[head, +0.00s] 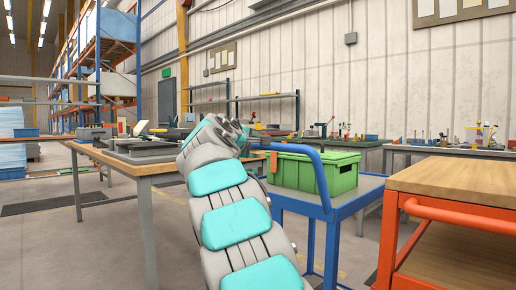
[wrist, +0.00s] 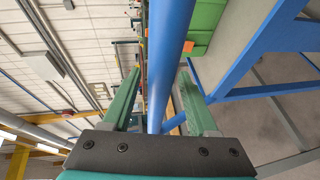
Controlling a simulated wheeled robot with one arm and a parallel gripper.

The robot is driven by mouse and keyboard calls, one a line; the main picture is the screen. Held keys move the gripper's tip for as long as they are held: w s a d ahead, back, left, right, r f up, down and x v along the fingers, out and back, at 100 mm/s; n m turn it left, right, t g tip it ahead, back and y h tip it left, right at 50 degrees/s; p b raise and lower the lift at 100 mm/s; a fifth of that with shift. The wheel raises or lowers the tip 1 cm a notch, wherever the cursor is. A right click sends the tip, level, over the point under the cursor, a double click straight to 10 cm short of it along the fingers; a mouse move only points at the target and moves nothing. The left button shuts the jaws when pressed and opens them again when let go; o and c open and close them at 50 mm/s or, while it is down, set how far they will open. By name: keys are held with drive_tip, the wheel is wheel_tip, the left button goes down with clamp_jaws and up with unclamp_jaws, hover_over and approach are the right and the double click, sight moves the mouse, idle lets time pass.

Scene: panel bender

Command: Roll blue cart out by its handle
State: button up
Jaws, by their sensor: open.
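The blue cart (head: 347,199) stands right of centre in the head view, with a green crate (head: 331,172) on its deck. Its curved blue handle (head: 318,168) rises at the near end. In the wrist view the handle (wrist: 171,55) is a thick blue tube running between the two green fingers of my gripper (wrist: 159,76). The fingers are apart, one on each side of the tube, with a gap visible on both sides. In the head view my arm hides most of the gripper and part of the handle.
A wood-topped workbench (head: 140,166) with grey equipment stands left of my arm. An orange-framed cart with a wooden top (head: 460,181) stands close on the right of the blue cart. Benches with tools line the back wall. Open floor shows at lower left.

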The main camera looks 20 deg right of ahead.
drive_tip(key=shift+x, duration=0.85)
drive_tip(key=shift+c, duration=0.3)
clamp_jaws()
idle(0.5)
